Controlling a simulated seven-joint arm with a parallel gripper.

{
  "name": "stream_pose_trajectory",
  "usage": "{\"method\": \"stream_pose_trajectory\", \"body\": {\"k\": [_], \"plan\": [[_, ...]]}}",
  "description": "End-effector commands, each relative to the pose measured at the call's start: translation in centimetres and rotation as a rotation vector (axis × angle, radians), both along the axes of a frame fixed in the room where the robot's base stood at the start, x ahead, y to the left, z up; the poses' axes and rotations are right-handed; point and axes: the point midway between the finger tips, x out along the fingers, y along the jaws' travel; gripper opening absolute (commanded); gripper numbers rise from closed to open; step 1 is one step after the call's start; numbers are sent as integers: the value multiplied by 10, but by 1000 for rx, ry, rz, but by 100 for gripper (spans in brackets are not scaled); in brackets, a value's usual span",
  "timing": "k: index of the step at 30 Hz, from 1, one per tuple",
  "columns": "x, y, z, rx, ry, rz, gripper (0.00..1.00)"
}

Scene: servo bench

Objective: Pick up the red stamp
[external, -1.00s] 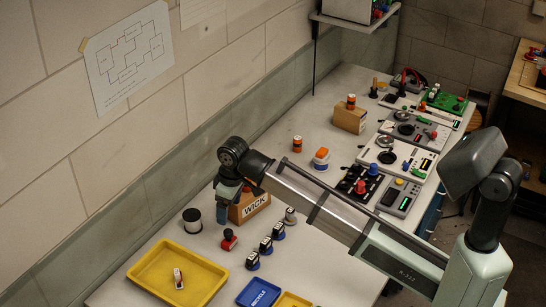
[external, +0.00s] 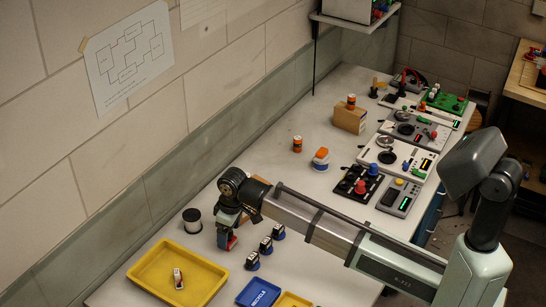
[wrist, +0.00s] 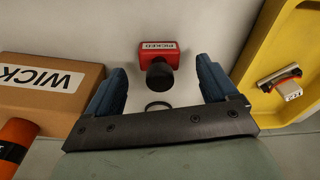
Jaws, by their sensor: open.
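The red stamp (wrist: 158,52) stands on the bench in the wrist view, with a black round knob and a white label reading PICKED. My gripper (wrist: 158,82) is open, and the stamp shows beyond and between its two blue fingers, with nothing held. In the external view my gripper (external: 228,240) hangs over the stamp's place, and only a bit of red (external: 233,242) shows beside the fingers. How high the fingers are above the bench is hard to tell.
The WICK box (wrist: 50,85) stands close on the left in the wrist view, with an orange-black cylinder (wrist: 14,140) near it. A yellow tray (wrist: 245,65) holding a small white item (wrist: 285,88) is on the right. A wire spool (external: 192,221) and several dark stamps (external: 266,246) stand nearby.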

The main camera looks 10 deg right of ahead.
Motion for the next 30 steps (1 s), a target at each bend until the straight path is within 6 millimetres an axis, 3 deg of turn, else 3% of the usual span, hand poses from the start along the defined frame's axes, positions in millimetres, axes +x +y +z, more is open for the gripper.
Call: {"method": "stream_pose_trajectory", "body": {"k": [6,14,30], "plan": [[0,2,-25,-1,1,0,86],[0,2,-27,0,0,0,86],[1,2,-27,0,0,0,35]]}}
